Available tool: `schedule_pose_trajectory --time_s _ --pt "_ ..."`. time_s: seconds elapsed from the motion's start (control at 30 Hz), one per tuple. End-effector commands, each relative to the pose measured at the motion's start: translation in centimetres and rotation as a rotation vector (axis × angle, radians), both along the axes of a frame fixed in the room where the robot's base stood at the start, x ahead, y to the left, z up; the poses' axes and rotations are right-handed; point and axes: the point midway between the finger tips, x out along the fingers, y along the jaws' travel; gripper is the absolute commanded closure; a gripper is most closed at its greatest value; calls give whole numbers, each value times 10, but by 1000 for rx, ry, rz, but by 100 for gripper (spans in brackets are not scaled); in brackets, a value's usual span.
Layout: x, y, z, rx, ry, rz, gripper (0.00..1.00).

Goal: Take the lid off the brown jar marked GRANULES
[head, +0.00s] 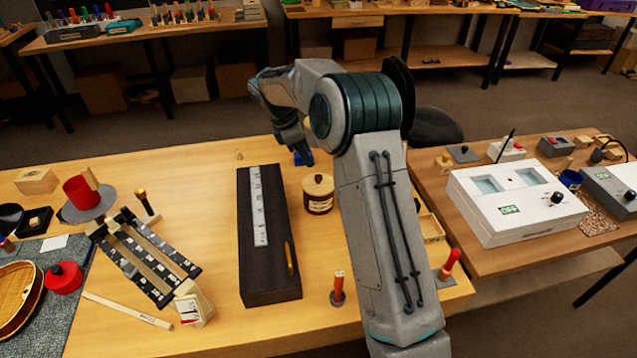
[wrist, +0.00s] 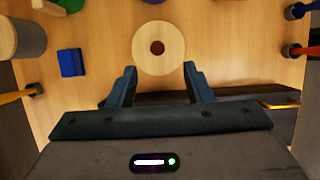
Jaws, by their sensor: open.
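The brown jar (head: 318,203) stands upright on the wooden bench, with a pale label around its side; the lettering is too small to read. Its round pale wooden lid (head: 318,184) with a small dark knob sits on top. In the wrist view the lid (wrist: 158,48) shows from above, with the brown knob at its middle. My gripper (wrist: 158,80) is open and empty, its two fingers apart and just short of the lid in the picture.
A long dark box (head: 262,285) with a pale strip lies left of the jar. A blue block (wrist: 72,62) is near the lid in the wrist view. An orange-handled tool (head: 338,288) stands in front. Bare bench (head: 205,165) lies behind the dark box.

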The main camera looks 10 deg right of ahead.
Motion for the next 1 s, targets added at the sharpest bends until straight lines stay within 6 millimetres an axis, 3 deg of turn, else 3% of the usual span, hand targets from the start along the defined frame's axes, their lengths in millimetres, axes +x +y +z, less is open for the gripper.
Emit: schedule_pose_trajectory --time_s 0.1,0.43,0.7,1.0 --pt "-1 -9 -21 1 3 -2 54" --pt "1 -19 -48 1 2 -3 54" --pt "4 -30 -84 1 2 -4 54" --pt "4 -32 -89 1 -1 -3 54"
